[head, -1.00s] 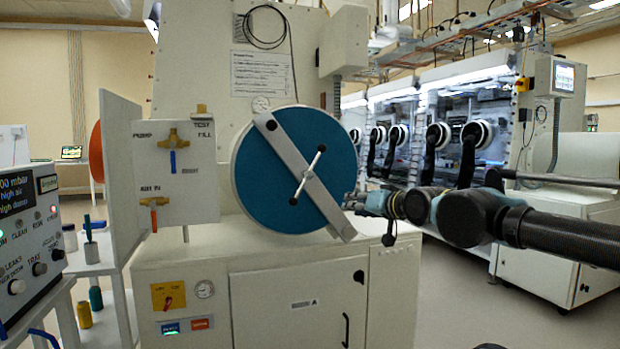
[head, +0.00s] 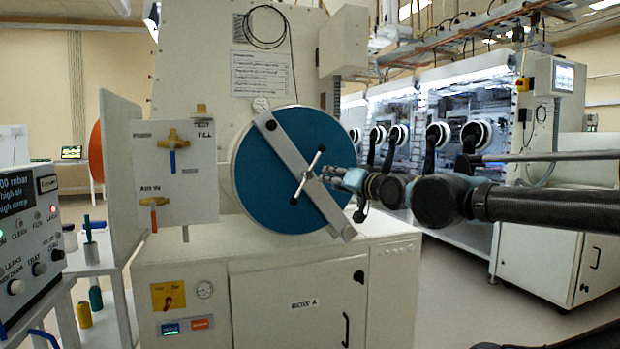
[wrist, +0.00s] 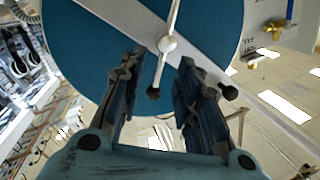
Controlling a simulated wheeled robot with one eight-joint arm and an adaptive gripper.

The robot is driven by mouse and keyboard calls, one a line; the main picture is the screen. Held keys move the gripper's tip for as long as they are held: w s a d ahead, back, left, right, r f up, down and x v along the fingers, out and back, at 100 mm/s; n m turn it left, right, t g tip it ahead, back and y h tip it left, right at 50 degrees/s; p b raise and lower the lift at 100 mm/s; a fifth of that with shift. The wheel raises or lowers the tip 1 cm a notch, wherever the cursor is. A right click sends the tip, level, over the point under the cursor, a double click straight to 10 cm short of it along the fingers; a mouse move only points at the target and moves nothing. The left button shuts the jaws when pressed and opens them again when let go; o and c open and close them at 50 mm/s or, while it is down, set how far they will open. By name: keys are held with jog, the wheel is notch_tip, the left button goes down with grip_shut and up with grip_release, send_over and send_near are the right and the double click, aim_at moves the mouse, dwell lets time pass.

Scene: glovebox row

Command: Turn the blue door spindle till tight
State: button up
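The blue round door (head: 292,170) faces me on the white cabinet, with a grey diagonal bar (head: 328,208) across it. The spindle (head: 308,175) sits at the bar's middle, a silver cross rod with dark ball ends, tilted from vertical in the head view. In the wrist view the spindle's hub (wrist: 167,45) is above and between the fingers, and one dark ball end (wrist: 153,93) hangs in the gap between them. My gripper (head: 328,174) is at the spindle's right. In the wrist view its fingers (wrist: 157,85) are apart, with no visible contact on the rod.
A valve panel (head: 175,170) with blue and orange handles stands left of the door. A control box (head: 30,235) is at the far left. Gloveboxes (head: 440,130) line the right rear. Open floor (head: 430,300) shows right of the cabinet.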

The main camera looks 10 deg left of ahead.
aim_at(304, 173)
jog(key=shift+x, duration=6.15)
jog(key=shift+f, duration=0.1)
jog(key=shift+s, duration=0.1)
grip_shut()
jog(key=shift+s+a, duration=0.1)
